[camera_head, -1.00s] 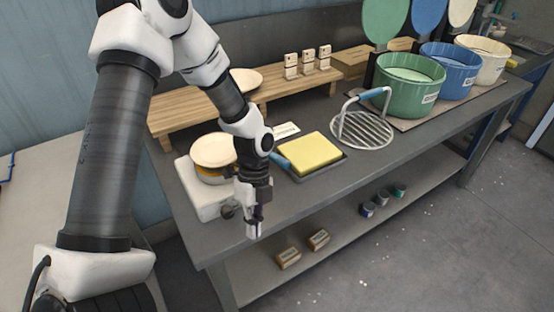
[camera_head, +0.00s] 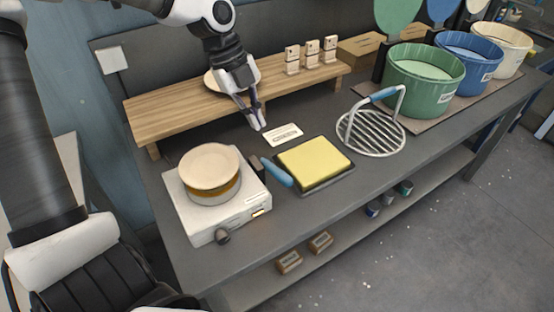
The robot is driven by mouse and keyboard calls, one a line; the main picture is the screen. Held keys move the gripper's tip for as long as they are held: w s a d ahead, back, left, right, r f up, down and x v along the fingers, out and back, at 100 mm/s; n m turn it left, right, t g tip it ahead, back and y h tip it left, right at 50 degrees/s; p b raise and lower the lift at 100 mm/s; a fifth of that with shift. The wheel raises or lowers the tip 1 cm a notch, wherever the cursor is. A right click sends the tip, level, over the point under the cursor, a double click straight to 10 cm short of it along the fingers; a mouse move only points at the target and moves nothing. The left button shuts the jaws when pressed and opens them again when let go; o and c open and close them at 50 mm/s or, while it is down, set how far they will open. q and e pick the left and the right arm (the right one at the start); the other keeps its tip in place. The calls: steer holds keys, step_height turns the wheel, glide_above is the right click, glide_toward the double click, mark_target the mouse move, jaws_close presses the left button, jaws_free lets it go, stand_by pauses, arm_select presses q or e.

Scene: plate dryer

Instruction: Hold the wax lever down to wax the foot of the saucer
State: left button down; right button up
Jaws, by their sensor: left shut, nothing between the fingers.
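A cream round saucer (camera_head: 210,166) sits over a shallow round pan with an amber band (camera_head: 212,190), on a white warmer (camera_head: 203,222) at the left of the bench. A blue-handled lever (camera_head: 277,173) with a black end slants between the warmer and the yellow sponge; I cannot tell exactly where it attaches. My left gripper (camera_head: 257,122) points down, shut and empty, above the bench behind the lever, in front of the wooden shelf. It is apart from the lever and the saucer. My right gripper is not in view.
A yellow sponge (camera_head: 314,161) lies in a dark tray, with a white label card (camera_head: 284,135) behind it. A wire rack (camera_head: 372,132) and green bucket (camera_head: 423,84) stand right.

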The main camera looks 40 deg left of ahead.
arm_select(q)
glide_toward(282, 174)
steer(key=p+x, duration=0.1)
steer(key=x, duration=0.6)
steer(key=shift+s+d+f, duration=0.1)
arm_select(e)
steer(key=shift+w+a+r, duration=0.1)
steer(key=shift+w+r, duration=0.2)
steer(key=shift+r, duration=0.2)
